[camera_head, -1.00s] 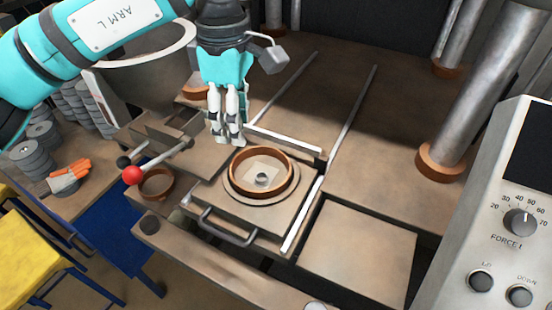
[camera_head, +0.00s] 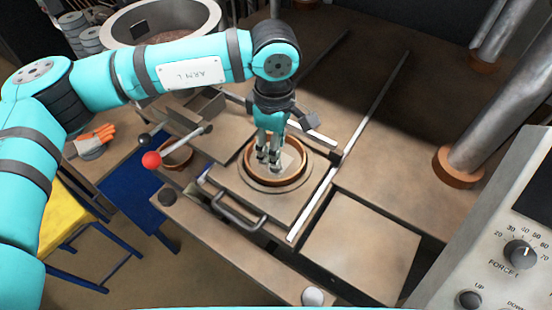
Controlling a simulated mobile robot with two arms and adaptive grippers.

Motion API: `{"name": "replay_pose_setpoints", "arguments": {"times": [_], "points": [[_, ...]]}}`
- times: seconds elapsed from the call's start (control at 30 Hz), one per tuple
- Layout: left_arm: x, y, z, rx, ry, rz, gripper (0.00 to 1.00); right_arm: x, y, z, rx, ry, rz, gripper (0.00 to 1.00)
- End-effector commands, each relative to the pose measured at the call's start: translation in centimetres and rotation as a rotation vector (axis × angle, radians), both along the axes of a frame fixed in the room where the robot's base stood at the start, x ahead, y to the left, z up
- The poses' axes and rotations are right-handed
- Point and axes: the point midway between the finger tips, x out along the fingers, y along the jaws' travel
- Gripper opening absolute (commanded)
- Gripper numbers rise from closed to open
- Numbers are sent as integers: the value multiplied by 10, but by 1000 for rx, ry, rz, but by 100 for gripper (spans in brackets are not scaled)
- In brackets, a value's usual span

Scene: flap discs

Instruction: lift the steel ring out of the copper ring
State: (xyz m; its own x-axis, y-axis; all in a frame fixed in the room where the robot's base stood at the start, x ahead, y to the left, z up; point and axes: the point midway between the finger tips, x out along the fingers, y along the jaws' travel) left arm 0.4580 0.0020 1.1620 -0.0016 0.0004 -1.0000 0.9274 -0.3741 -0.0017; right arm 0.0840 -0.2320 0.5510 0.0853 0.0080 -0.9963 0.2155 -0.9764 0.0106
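The copper ring (camera_head: 302,173) lies on a round plate on the square sliding plate, with a pale floor (camera_head: 289,160) inside it. My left gripper (camera_head: 269,161) points down into the copper ring, its fingertips at the left-middle of the opening. The small steel ring (camera_head: 276,169) is mostly hidden at the fingertips, inside the copper ring. I cannot tell whether the fingers touch it or how far apart they are. My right gripper is not in view.
A lever with a red knob (camera_head: 151,160) and a small copper cup (camera_head: 177,156) stand to the left. A handle (camera_head: 238,215) sticks out in front of the plate. A steel column (camera_head: 500,110) and control panel (camera_head: 512,240) stand right.

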Motion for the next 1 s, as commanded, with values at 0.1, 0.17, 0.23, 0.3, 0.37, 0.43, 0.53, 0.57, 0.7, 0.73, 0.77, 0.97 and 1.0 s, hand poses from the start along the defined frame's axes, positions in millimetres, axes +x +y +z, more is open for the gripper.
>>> {"name": "replay_pose_setpoints", "arguments": {"times": [0.1,0.17,0.23,0.3,0.37,0.43,0.53,0.57,0.7,0.73,0.77,0.97,1.0], "points": [[0,0,-4,1,2,0,39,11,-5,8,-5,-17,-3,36],[0,-1,-9,1,4,1,39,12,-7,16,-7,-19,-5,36],[1,-1,-17,2,5,1,39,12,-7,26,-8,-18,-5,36],[1,-2,-26,2,5,1,39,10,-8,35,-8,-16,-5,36],[2,-2,-37,1,4,2,39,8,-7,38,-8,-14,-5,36],[2,-2,-45,0,3,2,39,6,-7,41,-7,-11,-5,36],[2,-2,-53,0,1,1,39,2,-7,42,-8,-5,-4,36],[2,-2,-54,0,0,0,39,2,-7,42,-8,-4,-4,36],[2,-2,-55,0,0,0,39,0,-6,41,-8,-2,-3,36],[2,-2,-55,0,0,0,39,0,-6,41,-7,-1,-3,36],[2,-2,-54,0,0,0,37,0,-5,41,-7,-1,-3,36],[3,-2,-54,0,0,1,17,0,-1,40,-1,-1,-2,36],[3,-2,-54,0,0,1,16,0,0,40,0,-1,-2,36]]}}
